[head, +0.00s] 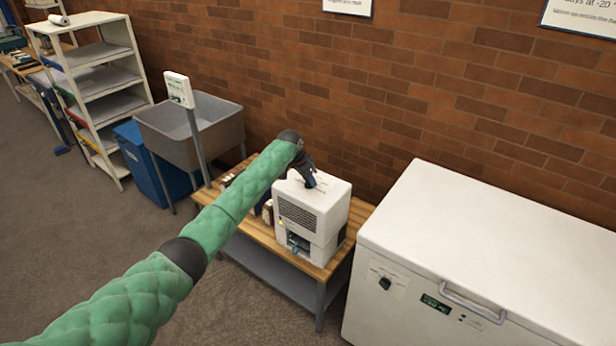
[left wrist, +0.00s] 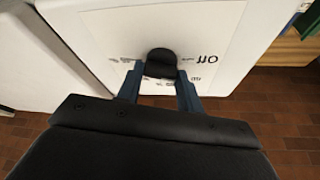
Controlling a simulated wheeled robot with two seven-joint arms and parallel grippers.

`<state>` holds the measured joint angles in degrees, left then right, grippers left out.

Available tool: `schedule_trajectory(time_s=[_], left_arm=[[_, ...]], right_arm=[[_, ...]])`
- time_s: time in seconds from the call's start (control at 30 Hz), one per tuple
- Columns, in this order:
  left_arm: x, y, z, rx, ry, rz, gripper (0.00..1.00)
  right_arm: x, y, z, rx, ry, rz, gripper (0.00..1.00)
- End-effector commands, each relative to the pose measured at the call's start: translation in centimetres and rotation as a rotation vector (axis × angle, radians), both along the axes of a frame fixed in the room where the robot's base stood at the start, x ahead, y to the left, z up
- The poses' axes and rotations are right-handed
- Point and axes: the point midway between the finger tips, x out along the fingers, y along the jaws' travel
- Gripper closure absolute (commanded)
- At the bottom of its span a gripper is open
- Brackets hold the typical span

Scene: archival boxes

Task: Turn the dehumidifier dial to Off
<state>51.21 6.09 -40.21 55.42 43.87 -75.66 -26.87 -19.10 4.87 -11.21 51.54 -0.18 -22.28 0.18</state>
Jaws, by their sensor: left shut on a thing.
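The dehumidifier (head: 318,213) is a white box with a dark side grille, standing on a wooden-topped bench. Its black dial (left wrist: 160,57) is on a pale label panel (left wrist: 215,25) and shows between the fingers in the left wrist view. The word "Off" (left wrist: 207,57) appears upside down beside the dial; other markings are too small or blurred to read. My left gripper (head: 309,181) reaches down to the dehumidifier's top and is shut on the dial, also seen in the left wrist view (left wrist: 160,75). I cannot tell where the dial points. My right gripper is out of view.
A white chest freezer (head: 490,225) with its own knob and display stands to the right. The bench (head: 262,236) also holds small items left of the dehumidifier. A grey sink (head: 205,135), blue bin (head: 150,165) and shelf unit (head: 100,85) are further left. A brick wall is behind.

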Motion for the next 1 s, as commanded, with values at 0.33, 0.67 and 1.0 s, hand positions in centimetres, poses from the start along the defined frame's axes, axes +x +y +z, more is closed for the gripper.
schedule_trajectory(time_s=[0.33, 0.67, 1.0], left_arm=[[0.1, -0.2, 0.5, -0.003, -0.006, 0.232, 0.86], [0.0, -0.2, 0.4, -0.002, -0.005, 0.325, 0.86], [0.1, -0.2, 0.4, -0.003, -0.006, 0.335, 0.86]], right_arm=[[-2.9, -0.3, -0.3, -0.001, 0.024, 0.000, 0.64], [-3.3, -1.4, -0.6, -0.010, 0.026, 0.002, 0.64], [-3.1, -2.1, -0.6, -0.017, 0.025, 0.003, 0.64]])
